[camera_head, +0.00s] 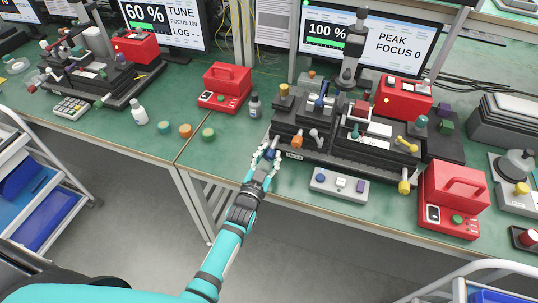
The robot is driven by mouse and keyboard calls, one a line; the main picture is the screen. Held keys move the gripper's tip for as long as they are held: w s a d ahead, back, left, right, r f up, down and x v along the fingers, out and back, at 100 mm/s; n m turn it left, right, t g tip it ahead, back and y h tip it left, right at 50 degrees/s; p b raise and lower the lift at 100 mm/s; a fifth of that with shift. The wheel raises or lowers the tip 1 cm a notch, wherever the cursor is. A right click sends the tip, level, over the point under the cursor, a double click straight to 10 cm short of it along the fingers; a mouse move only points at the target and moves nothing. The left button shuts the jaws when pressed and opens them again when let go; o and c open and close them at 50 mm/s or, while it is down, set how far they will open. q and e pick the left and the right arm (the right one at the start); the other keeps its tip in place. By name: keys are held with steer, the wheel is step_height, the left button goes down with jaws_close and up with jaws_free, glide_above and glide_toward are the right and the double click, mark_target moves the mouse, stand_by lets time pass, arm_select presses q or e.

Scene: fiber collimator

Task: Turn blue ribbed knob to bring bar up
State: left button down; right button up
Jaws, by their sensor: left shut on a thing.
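My left gripper (266,160) reaches up from the bottom of the head view to the front left corner of the black optical bench (345,159). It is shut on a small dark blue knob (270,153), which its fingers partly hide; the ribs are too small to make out. The monitor (365,38) behind this bench reads 100 %, PEAK and FOCUS 0, with a green bar (324,43). My right gripper is not in view.
A grey box with buttons (339,186) lies in front of the bench. A red case (453,200) stands to its right and another red case (224,88) to its left. A second bench stands at left, under a monitor (165,22) reading 60 %, TUNE. Carts flank the table.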

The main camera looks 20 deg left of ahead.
arm_select(q)
steer(key=n, duration=0.3)
steer(key=shift+n, duration=0.3)
steer(key=c, duration=1)
jaws_free()
steer(key=s, duration=1.2)
steer(key=shift+a, duration=0.25)
steer(key=shift+f, duration=0.1)
